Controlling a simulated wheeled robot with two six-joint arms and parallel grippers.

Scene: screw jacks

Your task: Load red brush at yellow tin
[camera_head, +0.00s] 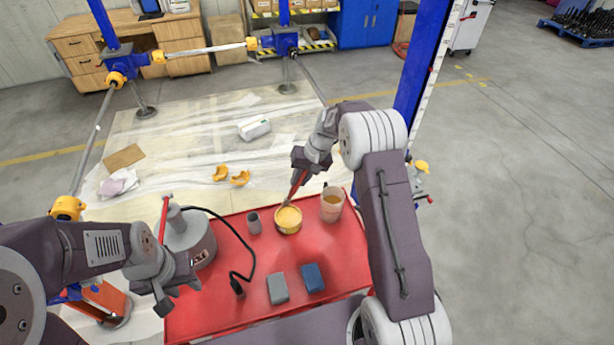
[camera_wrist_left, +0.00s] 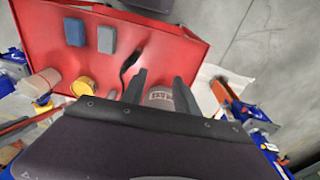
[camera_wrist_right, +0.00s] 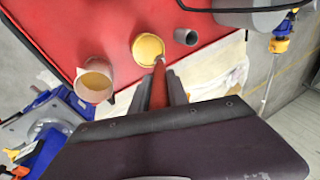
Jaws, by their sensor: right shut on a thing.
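The yellow tin (camera_head: 288,221) stands open on the red tray, with yellow paint inside; it also shows in the right wrist view (camera_wrist_right: 147,47) and the left wrist view (camera_wrist_left: 84,88). My right gripper (camera_head: 304,163) is shut on the red brush (camera_head: 295,186). In the right wrist view the red brush (camera_wrist_right: 159,84) points away from my fingers, and its tip is at the tin's opening. I cannot tell how deep the bristles reach. My left gripper (camera_wrist_left: 160,85) is open and empty, above the left side of the tray near a grey round device.
The red tray (camera_head: 235,300) also holds a clear cup (camera_head: 332,204), a small grey cup (camera_head: 254,222), a grey block (camera_head: 277,288), a blue block (camera_head: 313,278) and the grey device (camera_head: 189,240) with a black cable. Blue posts (camera_head: 424,70) stand around.

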